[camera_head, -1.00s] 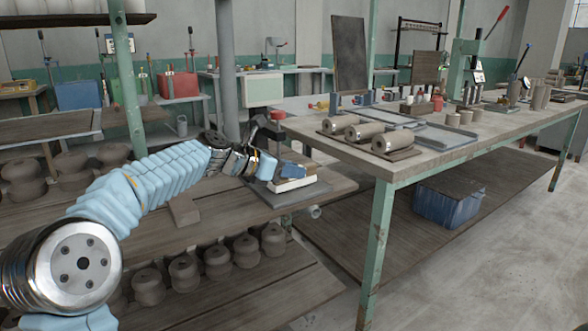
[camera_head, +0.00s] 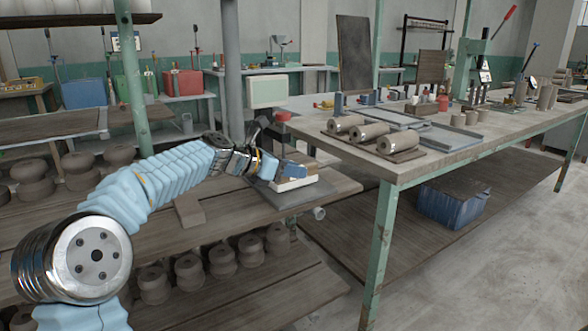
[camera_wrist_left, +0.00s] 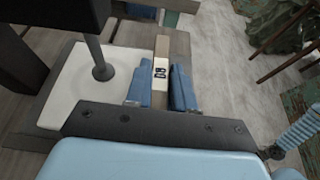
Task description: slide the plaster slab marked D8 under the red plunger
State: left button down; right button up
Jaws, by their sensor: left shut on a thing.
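The label D8 (camera_wrist_left: 160,72) is on a pale block between the two blue fingers of my left gripper (camera_wrist_left: 163,90), which is shut on it. A white slab (camera_wrist_left: 70,97) lies just left of the fingers in the left wrist view. A grey rod with a round foot stands over it; I cannot tell whether foot and slab touch. In the head view the red plunger (camera_head: 283,117) is above and slightly left of my left gripper (camera_head: 290,172). The white slab edge (camera_head: 293,184) shows below the fingers, on a grey base plate (camera_head: 300,198). My right gripper is not in view.
The base plate sits on a wooden shelf (camera_head: 235,219). A brown block (camera_head: 188,212) lies on the shelf near my left arm. A worktable (camera_head: 440,157) with clay cylinders (camera_head: 397,142) stands at the right. Clay pots fill the shelf below.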

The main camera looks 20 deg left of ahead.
pick_arm(q)
jog(key=c, duration=0.9)
grip_release()
jog(key=v, duration=1.3)
jog(key=shift+s+a+r, duration=0.15)
jog(key=shift+s+r, duration=0.05)
jog(key=shift+s, duration=0.15)
